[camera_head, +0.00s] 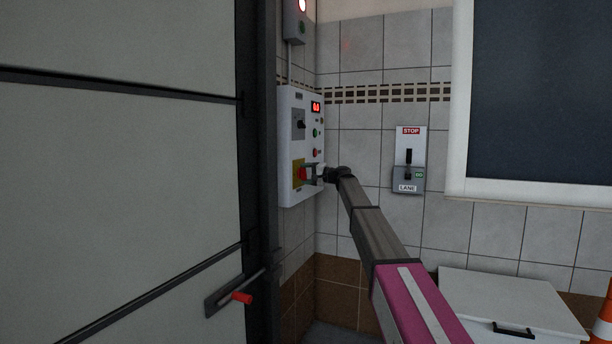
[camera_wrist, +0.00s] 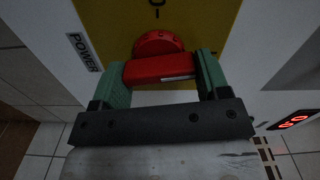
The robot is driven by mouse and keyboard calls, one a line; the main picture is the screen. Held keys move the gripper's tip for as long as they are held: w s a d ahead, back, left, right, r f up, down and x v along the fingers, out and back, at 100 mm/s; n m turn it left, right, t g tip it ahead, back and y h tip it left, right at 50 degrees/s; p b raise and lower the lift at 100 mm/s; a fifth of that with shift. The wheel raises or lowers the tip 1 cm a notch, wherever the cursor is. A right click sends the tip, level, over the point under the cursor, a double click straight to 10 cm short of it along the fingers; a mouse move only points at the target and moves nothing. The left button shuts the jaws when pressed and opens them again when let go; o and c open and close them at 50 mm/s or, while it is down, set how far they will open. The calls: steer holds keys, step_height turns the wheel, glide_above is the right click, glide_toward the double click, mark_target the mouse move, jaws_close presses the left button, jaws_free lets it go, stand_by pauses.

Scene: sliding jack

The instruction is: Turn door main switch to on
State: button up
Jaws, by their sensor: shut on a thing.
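The door main switch is a red rotary knob (camera_wrist: 158,68) on a yellow plate (camera_wrist: 205,18), with the label "POWER" (camera_wrist: 84,52) beside it in the wrist view. In the head view the yellow plate (camera_head: 298,167) is low on the white control box (camera_head: 287,193). My gripper (camera_wrist: 161,76) has its two green fingers shut on the knob's red bar, one at each end. The bar lies nearly across the wrist picture, slightly tilted. My gripper (camera_head: 317,174) partly covers the knob in the head view.
The box also has a grey selector (camera_head: 299,125), a red display (camera_head: 316,107) and small buttons. A STOP/LANE lever unit (camera_head: 409,160) hangs on the tiled wall to the right. A large panelled door (camera_head: 120,180) with a red-handled latch (camera_head: 240,297) stands left.

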steer(key=shift+f+m, duration=0.1)
steer(key=shift+m, duration=0.7)
steer(key=o, duration=0.9)
steer(key=shift+o, duration=0.2)
steer(key=shift+d, duration=0.1)
steer(key=v, duration=1)
steer(key=shift+d, duration=0.3)
steer(key=shift+s, duration=0.15)
